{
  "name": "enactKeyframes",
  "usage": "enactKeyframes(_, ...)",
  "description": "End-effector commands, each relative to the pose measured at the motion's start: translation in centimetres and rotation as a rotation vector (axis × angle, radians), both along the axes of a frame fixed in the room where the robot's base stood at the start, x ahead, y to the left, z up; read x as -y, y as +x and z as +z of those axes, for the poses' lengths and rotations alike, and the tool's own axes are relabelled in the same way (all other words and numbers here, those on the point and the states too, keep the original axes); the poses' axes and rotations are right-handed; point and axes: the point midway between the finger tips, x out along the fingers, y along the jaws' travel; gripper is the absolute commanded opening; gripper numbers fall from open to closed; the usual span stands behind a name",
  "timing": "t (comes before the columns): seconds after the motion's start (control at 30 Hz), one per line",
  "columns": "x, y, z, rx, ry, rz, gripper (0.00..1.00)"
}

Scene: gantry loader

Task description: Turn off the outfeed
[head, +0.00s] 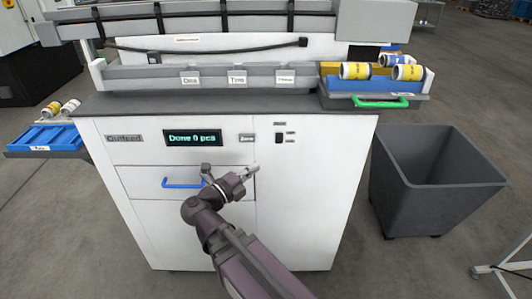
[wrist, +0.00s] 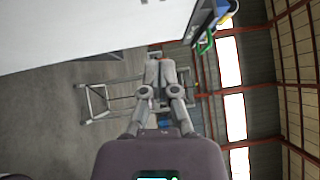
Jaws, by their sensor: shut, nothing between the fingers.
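The white outfeed cabinet (head: 310,200) stands in the middle of the head view, with an "Outfeed" label (head: 125,138) on its front. A lit display (head: 192,138) reads "Done 0 pcs". To its right is a small labelled part (head: 247,138), its text too small to be sure of. Further right is a small black switch (head: 278,138) with two small labels beside it; its position is too small to tell. My gripper (head: 252,170) is in front of the cabinet, below and left of the switch. Its fingers (wrist: 160,58) are shut and empty in the wrist view.
A drawer with a blue handle (head: 184,183) is behind my arm. A dark bin (head: 435,185) stands on the floor at right. A blue tray (head: 45,139) juts out left.

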Motion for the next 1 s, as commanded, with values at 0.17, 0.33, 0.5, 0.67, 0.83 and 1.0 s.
enactKeyframes(0.17,0.5,0.5,0.1,0.0,0.0,-0.001,0.0)
enactKeyframes(0.33,1.4,1.3,0.2,0.0,0.0,-0.001,0.0)
enactKeyframes(0.5,2.7,2.4,0.4,0.001,-0.001,-0.001,0.0)
enactKeyframes(0.67,3.9,3.5,0.5,0.001,-0.001,0.0,0.0)
enactKeyframes(0.83,5.3,4.6,0.7,0.001,-0.001,0.0,0.0)
enactKeyframes(1.0,6.7,5.9,0.8,0.001,-0.001,0.0,0.0)
